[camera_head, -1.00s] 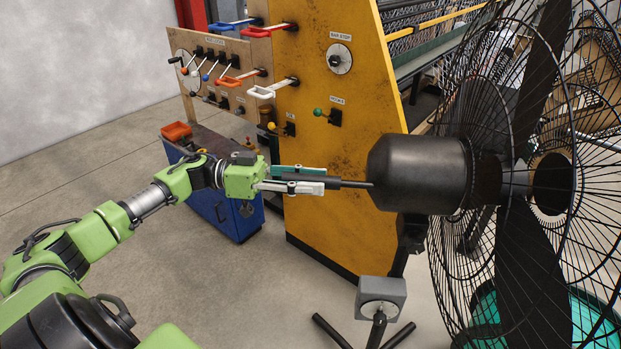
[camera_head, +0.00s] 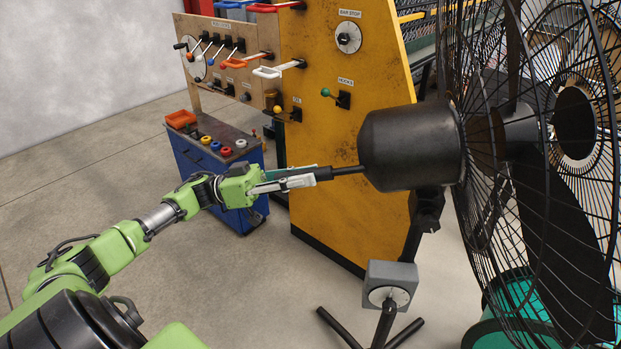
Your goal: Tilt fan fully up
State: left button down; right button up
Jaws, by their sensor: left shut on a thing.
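The large black fan (camera_head: 530,150) stands at the right, its round wire cage facing right. Its dark motor housing (camera_head: 412,148) points left toward my arm. A thin black handle (camera_head: 345,171) sticks out from the back of the housing. My left gripper (camera_head: 316,176) is shut on this handle, with one pale finger and one green finger along it. The housing looks tilted slightly, with its back end a little lower than its front. A grey box with a dial (camera_head: 390,286) sits on the fan's stand, above dark feet. My right gripper is not in view.
A yellow machine panel (camera_head: 325,110) with knobs and levers stands behind the handle. A blue cabinet (camera_head: 215,170) with coloured round pieces and an orange tray (camera_head: 180,118) is at its left. Teal drum-like objects (camera_head: 500,335) lie below the fan. The floor at left is clear.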

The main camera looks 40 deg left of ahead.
pick_arm(q)
jog(key=shift+t+h, duration=0.5)
jog(key=shift+h, duration=0.2)
jog(key=f+b, duration=0.2)
jog(key=f, duration=0.1)
jog(key=f+b, duration=0.2)
jog(key=shift+s+a+f, duration=0.1)
jog(key=shift+s+a, duration=0.15)
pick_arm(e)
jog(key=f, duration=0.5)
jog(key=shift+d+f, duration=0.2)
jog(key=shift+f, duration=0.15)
pick_arm(q)
jog(key=c, duration=1.8)
grip_release()
jog(key=shift+c, duration=0.2)
jog(key=shift+a, duration=0.15)
jog(key=v, duration=1.2)
jog(key=shift+w, duration=0.1)
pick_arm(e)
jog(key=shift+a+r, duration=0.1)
